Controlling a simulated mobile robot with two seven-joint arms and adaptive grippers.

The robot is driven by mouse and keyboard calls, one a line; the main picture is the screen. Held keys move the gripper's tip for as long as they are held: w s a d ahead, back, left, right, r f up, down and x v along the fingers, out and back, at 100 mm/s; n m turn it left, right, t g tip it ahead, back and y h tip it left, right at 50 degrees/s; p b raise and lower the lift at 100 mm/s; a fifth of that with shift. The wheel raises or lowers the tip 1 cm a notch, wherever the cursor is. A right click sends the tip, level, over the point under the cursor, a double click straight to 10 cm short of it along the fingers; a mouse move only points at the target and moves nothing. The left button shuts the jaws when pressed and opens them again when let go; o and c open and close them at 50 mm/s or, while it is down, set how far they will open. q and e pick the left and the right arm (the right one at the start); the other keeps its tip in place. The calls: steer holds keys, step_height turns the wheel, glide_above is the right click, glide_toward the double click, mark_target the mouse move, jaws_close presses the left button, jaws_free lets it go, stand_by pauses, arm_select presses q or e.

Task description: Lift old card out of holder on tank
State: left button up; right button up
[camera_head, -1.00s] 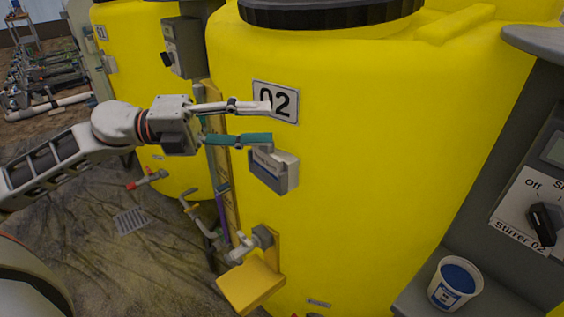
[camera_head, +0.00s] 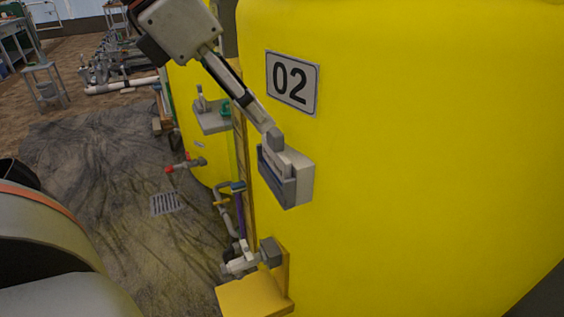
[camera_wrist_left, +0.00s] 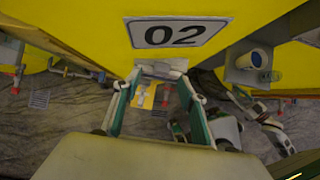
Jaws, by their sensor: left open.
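The card holder (camera_head: 300,182) is a small grey box on the yellow tank (camera_head: 420,150), below the "02" plate (camera_head: 292,82). A pale strip, apparently the old card (camera_head: 273,162), shows behind the holder's front lip; most of it is hidden. My left gripper (camera_head: 275,137) reaches down from the upper left, with a fingertip at the holder's top edge. I cannot tell whether it touches. In the left wrist view the two fingers (camera_wrist_left: 158,80) are apart, with the holder's grey top (camera_wrist_left: 162,67) just beyond and between the tips. My right gripper is not clearly seen.
A yellow bracket (camera_head: 255,297) with a valve (camera_head: 240,262) sits below the holder. A grey ledge (camera_head: 212,118) and a red-handled tap (camera_head: 185,165) are at the second tank. The tank face right of the holder is clear.

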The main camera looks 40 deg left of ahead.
mark_target(273, 131)
arm_select(q)
steer(key=shift+w+d+f, duration=0.1)
steer(key=shift+w+f, duration=0.15)
steer(key=shift+f, duration=0.15)
steer(key=b+x, duration=0.1)
steer(key=x, duration=0.2)
steer(key=shift+w+d+f+b, duration=0.1)
steer(key=shift+d+f+b, duration=0.1)
steer(key=shift+f+b, duration=0.1)
steer(key=shift+w+d+f, duration=0.15)
steer(key=shift+w+f, duration=0.15)
steer(key=shift+w, duration=0.1)
steer(key=shift+r, duration=0.15)
steer(key=shift+s, duration=0.1)
jaws_close()
arm_select(e)
steer(key=shift+w+a+r+m+t+y, duration=0.3)
steer(key=shift+w+a+r, duration=0.2)
steer(key=shift+a+r, duration=0.25)
